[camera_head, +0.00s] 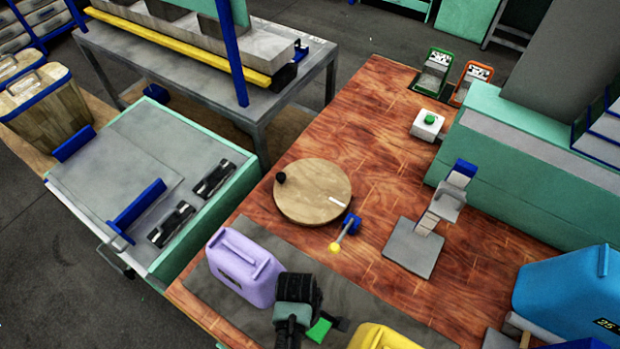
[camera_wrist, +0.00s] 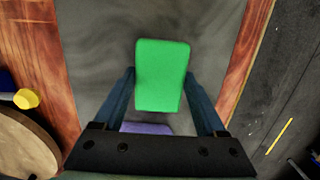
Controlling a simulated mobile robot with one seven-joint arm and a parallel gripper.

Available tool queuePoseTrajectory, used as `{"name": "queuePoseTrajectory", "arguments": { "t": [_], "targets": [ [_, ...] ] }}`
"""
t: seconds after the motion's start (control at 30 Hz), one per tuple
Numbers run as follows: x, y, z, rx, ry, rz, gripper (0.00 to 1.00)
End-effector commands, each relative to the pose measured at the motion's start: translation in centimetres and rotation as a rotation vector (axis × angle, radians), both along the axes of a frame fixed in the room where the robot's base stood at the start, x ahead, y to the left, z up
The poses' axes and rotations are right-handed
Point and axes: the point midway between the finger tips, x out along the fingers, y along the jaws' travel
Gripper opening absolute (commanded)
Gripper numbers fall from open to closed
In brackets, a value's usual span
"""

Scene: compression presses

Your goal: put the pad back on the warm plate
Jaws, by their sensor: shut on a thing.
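A bright green pad (camera_wrist: 162,75) is between the two fingers of my gripper (camera_wrist: 160,90), which is shut on it. In the head view the green pad (camera_head: 319,331) shows partly, beside my dark gripper (camera_head: 325,322) at the front of the table. It is over the dark grey strip (camera_head: 218,277), between the purple and yellow canisters; its height above the strip is unclear. A square grey plate (camera_head: 408,256) with a jointed stand on it lies to the right on the wooden table. No surface is clearly marked as the warm plate.
The purple canister (camera_head: 241,268) is just left of my gripper, the yellow one (camera_head: 383,338) to the right. A round wooden board (camera_head: 310,195), a yellow-tipped lever (camera_head: 341,238) and a white box with a green button (camera_head: 428,123) stand farther back. Bare wood (camera_head: 375,160) lies between them.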

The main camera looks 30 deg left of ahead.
Motion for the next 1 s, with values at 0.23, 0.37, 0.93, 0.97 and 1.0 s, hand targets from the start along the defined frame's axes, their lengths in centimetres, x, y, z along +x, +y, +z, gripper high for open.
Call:
{"name": "queuePoseTrajectory", "arguments": {
  "t": [0.23, 0.37, 0.93, 0.97, 1.0],
  "targets": [
    [0.1, 0.0, -1.6, 0.001, -0.002, -0.001, 0.21],
    [0.1, 0.0, -1.6, 0.001, -0.002, -0.001, 0.21],
    [0.1, 0.0, -1.9, 0.001, -0.001, -0.001, 1.00],
    [0.1, 0.0, -1.8, 0.001, -0.001, -0.001, 1.00],
    [0.1, 0.0, -1.6, 0.001, -0.001, -0.001, 1.00]
  ]
}}
